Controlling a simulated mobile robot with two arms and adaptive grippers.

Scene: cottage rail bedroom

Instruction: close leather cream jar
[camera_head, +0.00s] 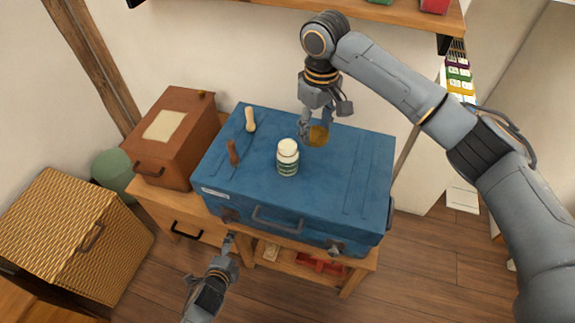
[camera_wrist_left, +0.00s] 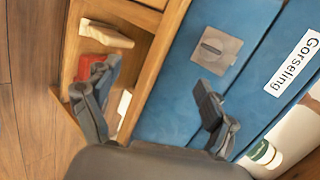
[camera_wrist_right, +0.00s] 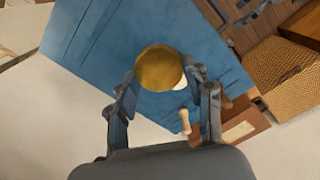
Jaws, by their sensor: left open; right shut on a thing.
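The leather cream jar (camera_head: 288,158) is white with a green label and stands upright on the blue trunk (camera_head: 345,190). A round gold lid (camera_head: 319,136) is held by my right gripper (camera_head: 316,130), behind and to the right of the jar and apart from it. In the right wrist view the lid (camera_wrist_right: 160,68) sits between the fingers and mostly hides the jar. My left gripper (camera_head: 229,241) is open and empty, low in front of the trunk. In the left wrist view the jar (camera_wrist_left: 265,153) shows partly at the lower right.
A cream-handled tool (camera_head: 250,120) and a brown-handled tool (camera_head: 233,152) lie on the trunk left of the jar. A brown box (camera_head: 172,140) stands left of the trunk, a wicker chest (camera_head: 70,225) further left. A shelf (camera_head: 385,12) hangs above. The trunk's right side is clear.

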